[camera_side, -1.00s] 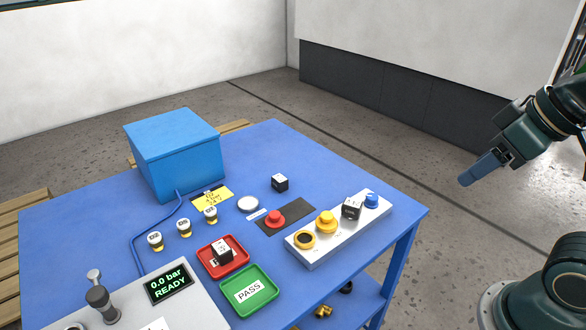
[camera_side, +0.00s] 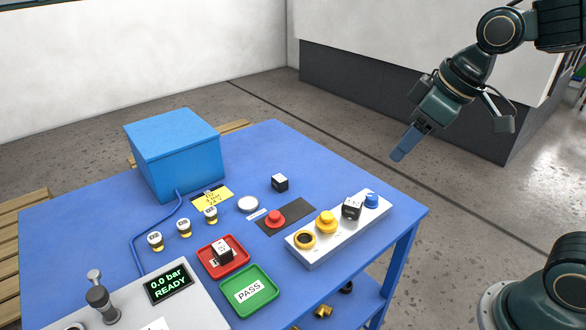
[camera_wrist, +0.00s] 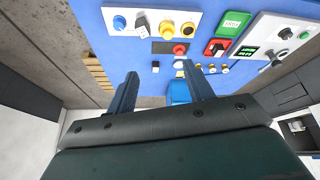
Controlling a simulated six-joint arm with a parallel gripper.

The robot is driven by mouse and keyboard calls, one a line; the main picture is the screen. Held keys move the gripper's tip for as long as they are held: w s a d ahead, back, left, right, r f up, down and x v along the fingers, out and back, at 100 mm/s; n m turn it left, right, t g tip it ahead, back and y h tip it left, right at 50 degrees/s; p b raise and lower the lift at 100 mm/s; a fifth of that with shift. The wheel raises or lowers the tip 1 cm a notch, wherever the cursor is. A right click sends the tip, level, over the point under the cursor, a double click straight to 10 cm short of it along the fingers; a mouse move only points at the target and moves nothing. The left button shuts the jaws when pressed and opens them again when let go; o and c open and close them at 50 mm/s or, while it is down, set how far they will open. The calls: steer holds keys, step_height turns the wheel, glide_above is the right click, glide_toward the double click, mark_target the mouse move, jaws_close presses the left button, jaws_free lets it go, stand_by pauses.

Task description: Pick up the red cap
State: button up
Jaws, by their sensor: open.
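The red cap (camera_side: 275,217) sits on a dark mat (camera_side: 299,211) on the blue table, behind the silver block. It also shows in the wrist view (camera_wrist: 179,49), beyond the fingertips. My gripper (camera_side: 397,157) is in the air to the right of the table's back right edge, well apart from the cap. In the wrist view its two blue fingers (camera_wrist: 159,68) are spread with nothing between them.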

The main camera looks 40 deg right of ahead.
steer(key=w+a+f+n+y, duration=0.1)
steer(key=w+a+f, duration=0.3)
steer(key=w, duration=0.5)
steer(key=w+a+f+n+g+y, duration=0.1)
steer(key=w+a+f+n, duration=0.2)
steer(key=w+f, duration=0.6)
steer(key=shift+w+a+n+g, duration=0.3)
steer(key=shift+w+a+n, duration=0.05)
steer(key=shift+n, duration=0.45)
steer(key=shift+f, duration=0.1)
glide_above(275, 213)
steer(key=s+d, duration=0.1)
steer(key=s, duration=0.1)
steer(key=f, duration=0.7)
steer(key=shift+s+d+f, duration=0.15)
steer(key=shift+d+f, duration=0.05)
steer(key=shift+f, duration=0.15)
steer(key=shift+x, duration=2.6)
steer(key=shift+d, duration=0.1)
steer(key=shift+c, duration=0.2)
